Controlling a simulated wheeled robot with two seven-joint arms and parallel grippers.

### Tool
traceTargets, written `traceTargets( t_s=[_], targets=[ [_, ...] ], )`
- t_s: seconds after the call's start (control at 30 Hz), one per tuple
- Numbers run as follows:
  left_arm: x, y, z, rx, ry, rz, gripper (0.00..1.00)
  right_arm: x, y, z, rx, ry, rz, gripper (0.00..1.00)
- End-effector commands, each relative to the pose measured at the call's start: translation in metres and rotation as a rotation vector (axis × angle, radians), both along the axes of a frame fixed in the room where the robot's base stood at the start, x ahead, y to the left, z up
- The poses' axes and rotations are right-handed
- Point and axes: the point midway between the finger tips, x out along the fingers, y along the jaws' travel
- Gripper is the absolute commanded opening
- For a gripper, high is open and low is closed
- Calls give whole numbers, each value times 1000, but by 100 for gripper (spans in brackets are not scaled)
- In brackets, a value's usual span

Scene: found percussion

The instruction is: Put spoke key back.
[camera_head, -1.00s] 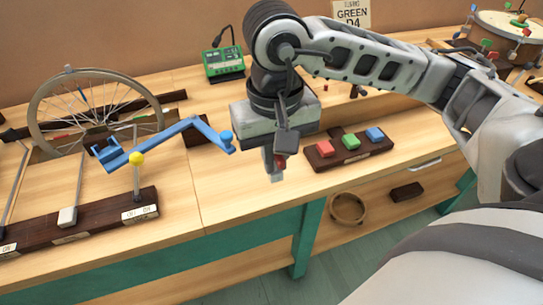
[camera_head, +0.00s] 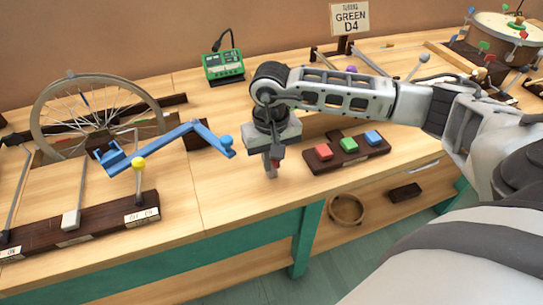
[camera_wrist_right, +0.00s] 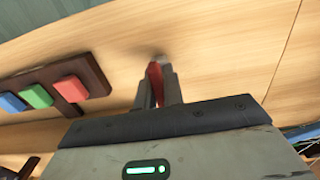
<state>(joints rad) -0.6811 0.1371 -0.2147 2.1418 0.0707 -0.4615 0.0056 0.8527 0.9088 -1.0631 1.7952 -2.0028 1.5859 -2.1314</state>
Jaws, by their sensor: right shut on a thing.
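My right gripper (camera_head: 271,167) points down over the front of the bench, just left of the dark block holder. It is shut on a small red piece, which looks like the spoke key (camera_wrist_right: 154,83). In the right wrist view it stands between the two fingers (camera_wrist_right: 159,90), with a pale tip near the bench top. The fingers hide much of it, and I cannot tell whether its tip touches the wood. My left gripper is not in view.
The dark holder (camera_head: 309,164) carries red (camera_head: 324,152), green (camera_head: 348,144) and blue (camera_head: 373,137) blocks. A blue crank (camera_head: 180,133) and spoked wheel (camera_head: 95,105) stand left. A green tuner (camera_head: 223,66) and sign (camera_head: 349,18) are behind. Bare bench lies left of the gripper.

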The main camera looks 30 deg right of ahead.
Motion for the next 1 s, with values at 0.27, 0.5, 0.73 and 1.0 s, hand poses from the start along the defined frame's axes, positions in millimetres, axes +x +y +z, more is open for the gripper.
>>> traceTargets(
  t_s=[0.27,0.5,0.73,1.0],
  targets=[
    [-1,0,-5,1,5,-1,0,0,0,-3,1,-2,1,0],
    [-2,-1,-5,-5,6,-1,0,0,0,-3,1,-1,0,31],
    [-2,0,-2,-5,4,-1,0,0,0,-1,1,-1,0,31],
    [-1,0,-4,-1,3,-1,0,2,1,38,2,-10,2,31]
  ],
)
